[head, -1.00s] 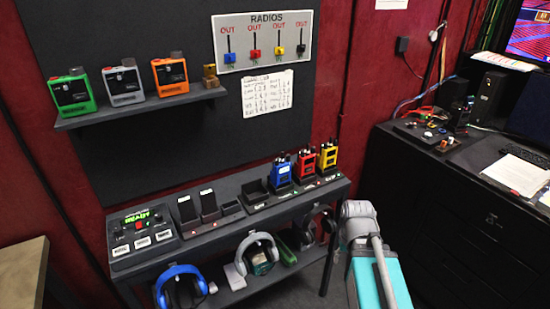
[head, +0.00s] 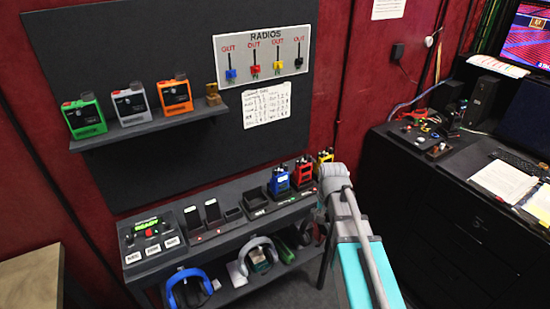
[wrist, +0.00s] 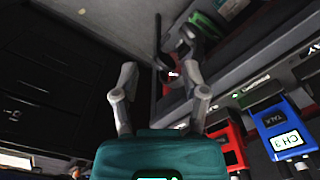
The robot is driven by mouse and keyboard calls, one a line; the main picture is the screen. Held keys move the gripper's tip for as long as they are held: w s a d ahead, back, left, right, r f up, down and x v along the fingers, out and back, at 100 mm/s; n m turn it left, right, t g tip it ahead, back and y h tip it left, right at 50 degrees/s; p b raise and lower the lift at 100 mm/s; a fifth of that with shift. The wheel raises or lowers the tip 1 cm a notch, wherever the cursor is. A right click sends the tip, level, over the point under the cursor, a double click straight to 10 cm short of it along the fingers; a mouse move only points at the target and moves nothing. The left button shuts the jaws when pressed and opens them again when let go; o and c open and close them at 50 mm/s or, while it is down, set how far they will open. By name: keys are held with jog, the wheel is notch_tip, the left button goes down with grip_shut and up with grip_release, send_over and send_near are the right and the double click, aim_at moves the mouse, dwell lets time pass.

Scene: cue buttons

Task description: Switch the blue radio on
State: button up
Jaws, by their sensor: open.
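The blue radio (head: 279,183) stands upright in the charger row on the bench, left of the red radio (head: 303,174), in the head view. In the head view my arm covers part of the yellow radio (head: 325,158), and my fingers are hidden.
Empty charger slots (head: 250,199) and a control box (head: 151,237) lie left of the blue radio. Headphones (head: 187,290) sit on the lower shelf. Green, grey and orange radios stand on the wall shelf (head: 150,128). A black cabinet (head: 440,225) is at the right.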

aim_at(276, 170)
jog(key=w+a+r+m+p, duration=0.6)
jog(key=w+a+r+p, duration=1)
jog(key=r+p, duration=0.2)
notch_tip(276, 170, up, 2)
jog(key=shift+w+a+r+p, duration=0.1)
jog(key=shift+w+a+p, duration=0.1)
jog(key=shift+a+p, duration=0.1)
jog(key=shift+f, duration=0.2)
notch_tip(276, 170, down, 14)
jog(key=b, duration=1.4)
jog(key=shift+w+a+r, duration=0.1)
jog(key=shift+r, duration=0.15)
grip_shut()
